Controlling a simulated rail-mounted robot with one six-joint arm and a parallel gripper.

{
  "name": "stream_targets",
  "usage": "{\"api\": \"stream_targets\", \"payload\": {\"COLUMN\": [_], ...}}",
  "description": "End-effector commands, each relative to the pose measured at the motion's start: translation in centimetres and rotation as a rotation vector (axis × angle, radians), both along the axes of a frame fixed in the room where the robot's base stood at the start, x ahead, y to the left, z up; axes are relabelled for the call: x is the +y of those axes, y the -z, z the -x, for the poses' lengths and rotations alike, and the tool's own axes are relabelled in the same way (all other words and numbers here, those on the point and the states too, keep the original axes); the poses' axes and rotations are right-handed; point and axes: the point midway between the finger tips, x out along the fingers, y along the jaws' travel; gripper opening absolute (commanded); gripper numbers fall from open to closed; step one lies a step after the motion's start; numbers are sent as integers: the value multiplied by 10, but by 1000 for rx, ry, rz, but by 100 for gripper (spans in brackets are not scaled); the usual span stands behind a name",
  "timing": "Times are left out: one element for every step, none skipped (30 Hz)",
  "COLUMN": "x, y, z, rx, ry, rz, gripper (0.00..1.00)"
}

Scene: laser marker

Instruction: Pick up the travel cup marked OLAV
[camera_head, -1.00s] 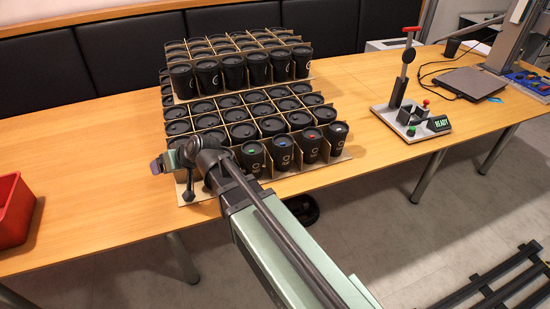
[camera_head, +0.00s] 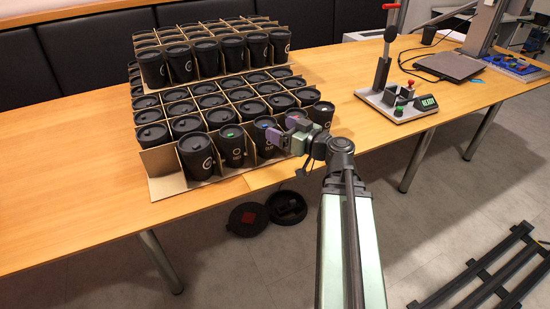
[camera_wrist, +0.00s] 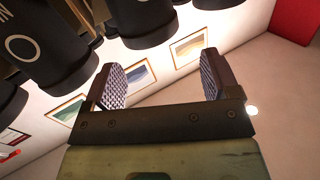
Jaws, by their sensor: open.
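Black lidded travel cups fill a cardboard-divided stack. The front row shows a cup with a ring logo (camera_head: 198,157), a cup with a green lid mark (camera_head: 232,147) and a cup with a blue lid mark (camera_head: 264,140). A right-end cup (camera_head: 322,113) stands partly behind my arm. The lettering is too small to read, so I cannot tell which is OLAV. My gripper (camera_head: 283,131) is open and empty in front of the row's right part. In the wrist view, the open fingers (camera_wrist: 163,85) have nothing between them; dark cups (camera_wrist: 45,50) hang into the top.
An upper tier of cups (camera_head: 231,52) stands at the back of the stack. A lever device (camera_head: 390,100) with a lit display and a laptop (camera_head: 450,65) are to the right. The table (camera_head: 60,190) is clear at left.

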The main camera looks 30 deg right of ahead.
Motion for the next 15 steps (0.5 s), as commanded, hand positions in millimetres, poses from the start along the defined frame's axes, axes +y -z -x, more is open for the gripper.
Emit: {"api": "stream_targets", "payload": {"x": [0,-1,-1,-2,-2,-2,-2,-1,0,1,2,4,5,6,6], "y": [15,17,17,17,15,14,13,12,12,12,12,12,12,12,12], "z": [0,0,0,0,-1,-1,-2,-4,-8,-12,-16,-22,-24,-26,-26], "rx": [-24,-37,-50,-56,-59,-61,-61,-60,-60,-60,-60,-60,-59,-58,-58], "ry": [14,23,32,36,38,39,39,38,37,37,37,36,36,38,39], "rz": [29,47,66,74,79,82,82,82,81,81,81,81,80,80,81], "gripper": [82,82,82,82,82,82,82,82,82,82,82,82,82,82,82]}}
